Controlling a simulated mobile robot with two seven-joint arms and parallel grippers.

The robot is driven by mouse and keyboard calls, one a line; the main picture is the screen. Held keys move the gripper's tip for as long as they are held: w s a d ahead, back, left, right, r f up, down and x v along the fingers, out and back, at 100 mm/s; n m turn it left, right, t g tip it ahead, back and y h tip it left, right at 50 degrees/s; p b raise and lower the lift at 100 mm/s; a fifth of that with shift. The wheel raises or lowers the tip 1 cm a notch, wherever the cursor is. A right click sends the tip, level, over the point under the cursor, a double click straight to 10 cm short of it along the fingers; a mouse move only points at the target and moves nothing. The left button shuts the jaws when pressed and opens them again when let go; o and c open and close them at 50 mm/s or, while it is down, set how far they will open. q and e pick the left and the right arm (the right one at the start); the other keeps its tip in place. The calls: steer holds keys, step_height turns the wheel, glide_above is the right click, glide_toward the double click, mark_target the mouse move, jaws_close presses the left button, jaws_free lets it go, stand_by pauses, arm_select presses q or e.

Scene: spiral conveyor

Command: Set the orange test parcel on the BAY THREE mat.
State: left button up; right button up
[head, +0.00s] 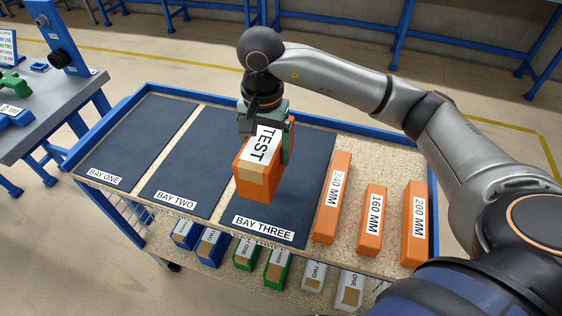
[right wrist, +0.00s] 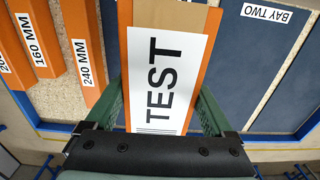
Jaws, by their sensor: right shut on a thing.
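The orange test parcel (head: 259,170) has a white TEST label and tan patches. My right gripper (head: 266,135) is shut on it from above. In the right wrist view the parcel (right wrist: 166,70) sits between the green fingers of my right gripper (right wrist: 165,105), label facing the camera, hiding most of the mat below. My left gripper is not in view.
The BAY TWO mat (head: 190,165) and BAY ONE mat (head: 140,135) lie to the left. Orange blocks marked 240 MM (head: 333,200), 160 MM (head: 373,220) and 200 MM (head: 415,225) stand on the right. A blue rim (head: 280,117) edges the cart. Several small boxes lie on the lower shelf.

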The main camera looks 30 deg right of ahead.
steer(key=d+f, duration=0.3)
steer(key=f, duration=0.1)
steer(key=shift+w, duration=0.25)
steer(key=f, duration=0.3)
steer(key=shift+d+p, duration=0.35)
steer(key=shift+d, duration=0.05)
steer(key=shift+w+f, duration=0.1)
steer(key=shift+f, duration=0.35)
steer(key=shift+f, duration=0.15)
steer(key=o, duration=1.1)
step_height(320, 180, up, 12)
steer(key=shift+r+b, duration=0.15)
steer(key=shift+b, duration=0.15)
